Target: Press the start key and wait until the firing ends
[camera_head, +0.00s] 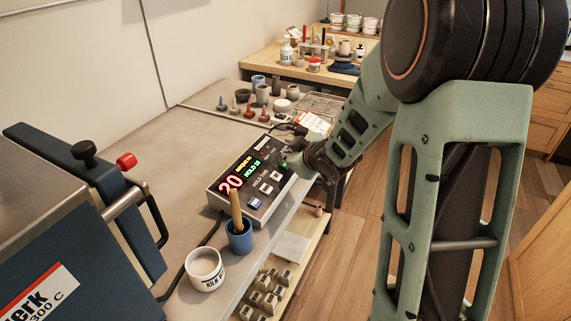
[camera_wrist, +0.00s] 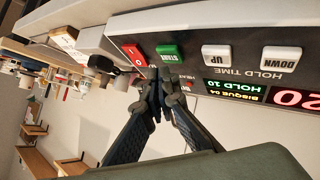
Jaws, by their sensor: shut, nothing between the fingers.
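The controller box (camera_head: 222,194) lies tilted on the grey bench; its keys also show in the wrist view. Its display shows a red 20 (camera_wrist: 294,98), orange "BISQUE 04" and a green "HOLD" line with a number hard to read. The green START key (camera_wrist: 168,54) sits between the red switch (camera_wrist: 133,54) and the white UP key (camera_wrist: 217,56). My gripper (camera_wrist: 156,88) is shut and empty, its tips close in front of the panel just below START in the wrist view; I cannot tell whether they touch. In the head view my gripper (camera_head: 298,165) partly hides the panel's far end.
The blue kiln (camera_head: 120,235) stands at left with a red-knobbed latch (camera_head: 127,161). A white cup (camera_head: 205,270) and a blue cup (camera_head: 239,238) with a wooden handle stand near the box. Pots and tools stand behind. A lower shelf holds several small blocks (camera_head: 265,290).

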